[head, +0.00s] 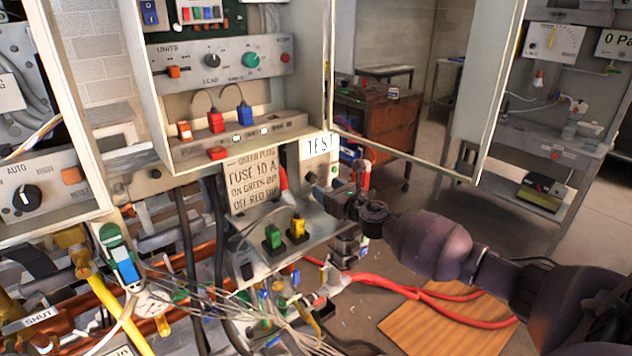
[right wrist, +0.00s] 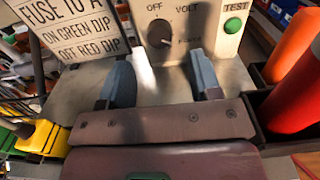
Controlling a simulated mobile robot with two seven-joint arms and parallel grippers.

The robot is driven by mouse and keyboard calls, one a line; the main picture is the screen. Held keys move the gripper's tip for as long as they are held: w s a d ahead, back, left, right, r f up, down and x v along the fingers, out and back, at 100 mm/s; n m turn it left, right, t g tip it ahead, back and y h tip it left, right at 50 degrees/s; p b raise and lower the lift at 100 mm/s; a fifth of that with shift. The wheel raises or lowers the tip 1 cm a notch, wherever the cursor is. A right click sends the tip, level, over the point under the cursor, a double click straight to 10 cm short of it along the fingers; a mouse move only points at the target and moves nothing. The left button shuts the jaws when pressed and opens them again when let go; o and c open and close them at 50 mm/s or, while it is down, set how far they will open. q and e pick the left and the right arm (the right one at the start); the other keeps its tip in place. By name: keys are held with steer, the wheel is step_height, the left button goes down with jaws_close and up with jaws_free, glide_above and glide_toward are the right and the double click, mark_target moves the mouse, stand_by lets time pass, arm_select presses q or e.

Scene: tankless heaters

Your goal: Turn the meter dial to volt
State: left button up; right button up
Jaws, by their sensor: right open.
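The meter dial (right wrist: 158,33) is a dark round knob on a pale panel in the right wrist view. The words OFF and VOLT are printed above it, with smaller print at its right. Shadow blurs the pointer, so its exact setting is unclear. My right gripper (right wrist: 160,80) is open and faces the panel, its two blue-grey fingers apart and short of the dial, one to each side. No contact with the dial shows. In the head view my right gripper (head: 338,194) is in front of the TEST panel and hides part of it. My left gripper is not in view.
A green button (right wrist: 233,25) marked TEST is right of the dial. Yellow and green plugs (head: 297,228) and a fuse sign (head: 252,182) are at the left.

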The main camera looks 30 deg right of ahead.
mark_target(314, 180)
steer(key=w, duration=0.3)
steer(key=shift+w+a, duration=0.15)
steer(key=shift+w, duration=1.05)
steer(key=shift+a, duration=0.1)
steer(key=c, duration=0.9)
steer(key=shift+c, duration=0.2)
